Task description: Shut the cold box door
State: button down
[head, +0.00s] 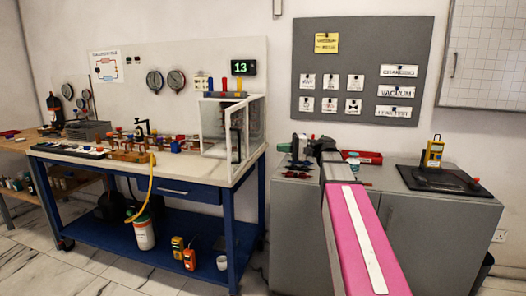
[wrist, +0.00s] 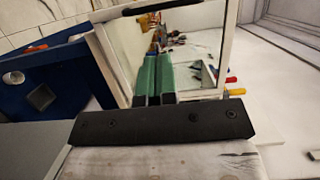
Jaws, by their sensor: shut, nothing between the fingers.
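The cold box (head: 212,128) is a clear-walled, white-framed case at the right end of the blue bench. Its door (head: 229,132) appears to stand ajar, swung out toward the front, with a dark upright handle (head: 235,146). In the wrist view a clear, white-framed panel (wrist: 205,45), seemingly the door, fills the upper middle, with a dark handle (wrist: 155,7) at the top edge. My gripper (head: 298,150) is right of the box, above the grey cabinet. In the wrist view its green fingers (wrist: 152,75) are together and empty, in front of the panel. I cannot tell whether they touch it.
The bench top (head: 75,152) holds a pipe rig and a yellow hose (head: 151,175). The grey cabinet (head: 440,220) stands right of the bench, carrying a black tray (head: 415,183) with a yellow meter (head: 433,152). The floor in front of the bench is clear.

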jog(key=a, duration=1.3)
jog(key=shift+w+a, duration=0.4)
jog(key=shift+w, duration=0.05)
jog(key=shift+a, duration=0.1)
